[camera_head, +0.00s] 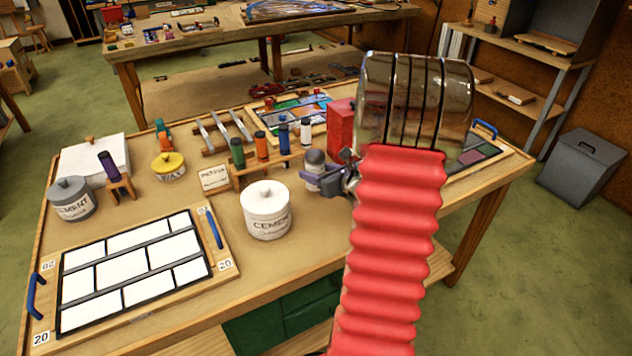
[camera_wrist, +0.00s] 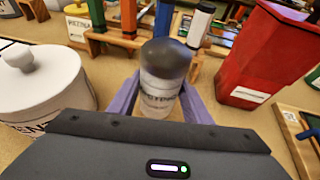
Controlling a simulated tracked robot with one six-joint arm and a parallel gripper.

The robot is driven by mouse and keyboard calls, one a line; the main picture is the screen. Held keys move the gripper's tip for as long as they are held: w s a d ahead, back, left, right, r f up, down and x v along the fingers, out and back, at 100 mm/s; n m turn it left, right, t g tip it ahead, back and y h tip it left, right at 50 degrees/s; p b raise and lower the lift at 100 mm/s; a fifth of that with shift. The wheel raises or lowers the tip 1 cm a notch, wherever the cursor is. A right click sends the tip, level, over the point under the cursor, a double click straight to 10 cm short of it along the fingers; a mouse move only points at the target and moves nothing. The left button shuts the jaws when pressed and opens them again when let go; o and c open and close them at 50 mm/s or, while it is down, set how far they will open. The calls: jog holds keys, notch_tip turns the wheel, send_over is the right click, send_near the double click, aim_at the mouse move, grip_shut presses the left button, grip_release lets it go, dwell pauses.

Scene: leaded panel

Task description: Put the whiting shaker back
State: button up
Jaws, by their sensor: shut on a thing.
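The whiting shaker (camera_head: 315,162) is a small clear jar with a dark grey domed cap, right of the white cement pot (camera_head: 266,208). It also shows upright in the middle of the wrist view (camera_wrist: 163,75), its label only partly readable. My gripper (camera_head: 322,180) is shut on it, with one purple finger on each side of the jar in the wrist view (camera_wrist: 160,105). The jar's lower end is hidden by the gripper body in the wrist view. I cannot tell whether its base touches the table.
A wooden rack (camera_head: 262,170) with several coloured bottles stands behind and left of the shaker. A red bin (camera_head: 341,128) stands behind it at the right. A leaded panel (camera_head: 135,263) lies at the front left. My arm hides part of the table's right side.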

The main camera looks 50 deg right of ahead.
jog(key=shift+f, duration=1.8)
jog(key=shift+f, duration=0.1)
jog(key=o, duration=1.2)
jog(key=shift+o, duration=0.2)
jog(key=shift+s+r, duration=0.3)
jog(key=shift+s, duration=0.15)
jog(key=v, duration=1.1)
jog(key=shift+a+f, duration=0.1)
